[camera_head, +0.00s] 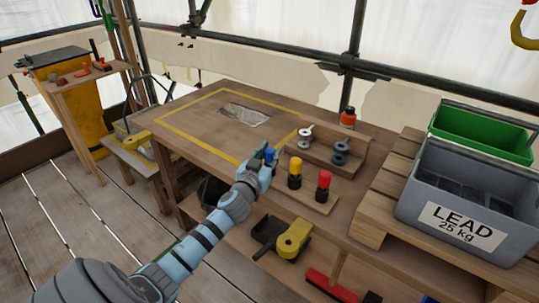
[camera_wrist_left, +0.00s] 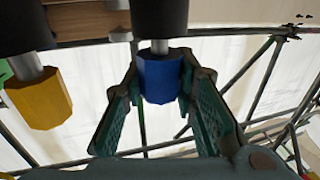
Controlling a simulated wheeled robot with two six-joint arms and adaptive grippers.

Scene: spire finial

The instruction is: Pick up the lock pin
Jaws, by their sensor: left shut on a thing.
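My left gripper (camera_head: 263,162) is over the workbench, shut on a blue-ended piece (camera_head: 270,154). In the left wrist view the fingers (camera_wrist_left: 162,88) stand either side of its blue faceted end (camera_wrist_left: 160,78), which joins a metal shank and a black part. A yellow-topped piece (camera_head: 294,170) and a red-topped piece (camera_head: 323,182) stand upright to its right. The yellow one also shows in the left wrist view (camera_wrist_left: 40,98). Which of the pieces is the lock pin, I cannot tell by look. My right gripper is not in view.
A wooden rack (camera_head: 325,155) with grey metal parts and an orange bottle (camera_head: 348,118) stand behind. A grey lead crate (camera_head: 470,195) and a green crate (camera_head: 480,132) are at right. A yellow-taped area (camera_head: 215,110) on the bench is mostly clear.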

